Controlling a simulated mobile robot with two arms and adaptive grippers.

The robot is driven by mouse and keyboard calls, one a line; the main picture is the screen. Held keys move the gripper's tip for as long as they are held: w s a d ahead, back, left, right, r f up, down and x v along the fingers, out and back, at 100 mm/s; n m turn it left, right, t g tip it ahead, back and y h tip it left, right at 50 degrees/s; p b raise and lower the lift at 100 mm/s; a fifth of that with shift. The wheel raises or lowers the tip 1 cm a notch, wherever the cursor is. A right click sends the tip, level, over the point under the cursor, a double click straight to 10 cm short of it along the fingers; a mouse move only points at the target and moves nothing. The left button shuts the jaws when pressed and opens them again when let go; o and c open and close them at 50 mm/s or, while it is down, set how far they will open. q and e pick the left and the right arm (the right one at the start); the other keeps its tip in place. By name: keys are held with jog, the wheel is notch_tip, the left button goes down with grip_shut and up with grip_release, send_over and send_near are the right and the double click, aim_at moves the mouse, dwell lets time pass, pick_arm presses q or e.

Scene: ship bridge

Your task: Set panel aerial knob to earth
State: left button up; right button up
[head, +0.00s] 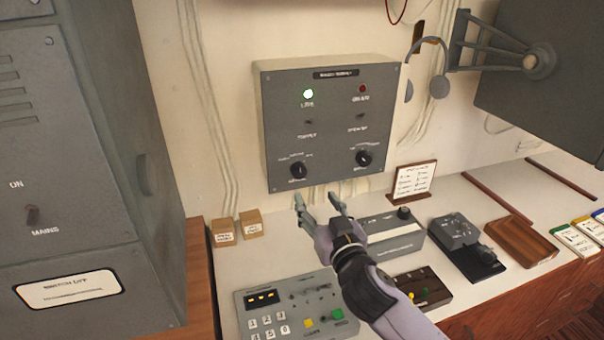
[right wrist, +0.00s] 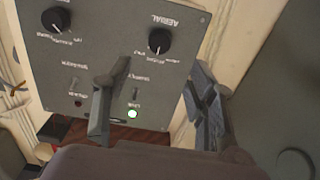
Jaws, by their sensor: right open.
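The grey panel (head: 330,115) is mounted on the wall and has two black knobs low on its face. The aerial knob (head: 298,170) is the lower left one in the head view. In the right wrist view the panel appears upside down, with the aerial knob (right wrist: 159,40) beside its AERIAL label. Its position labels are too small to read surely. My right gripper (head: 318,203) is open and empty, just below the panel's lower edge and slightly right of the aerial knob. Its two fingers also show in the right wrist view (right wrist: 160,70), apart from the knob. My left gripper is out of view.
The second knob (head: 363,158) is at the panel's lower right. Below, the counter carries a keypad unit (head: 290,300), a grey box (head: 385,235), a key device (head: 462,240) and a card stand (head: 412,180). A grey cabinet (head: 80,150) stands left.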

aim_at(301, 174)
jog(key=p+x, duration=0.1)
jog(key=x, duration=0.9)
jog(key=shift+w+a+f+p, duration=0.1)
jog(key=shift+w+a+p, duration=0.05)
jog(key=shift+w+p, duration=0.25)
jog(key=shift+c, duration=0.3)
jog(key=c, duration=1.1)
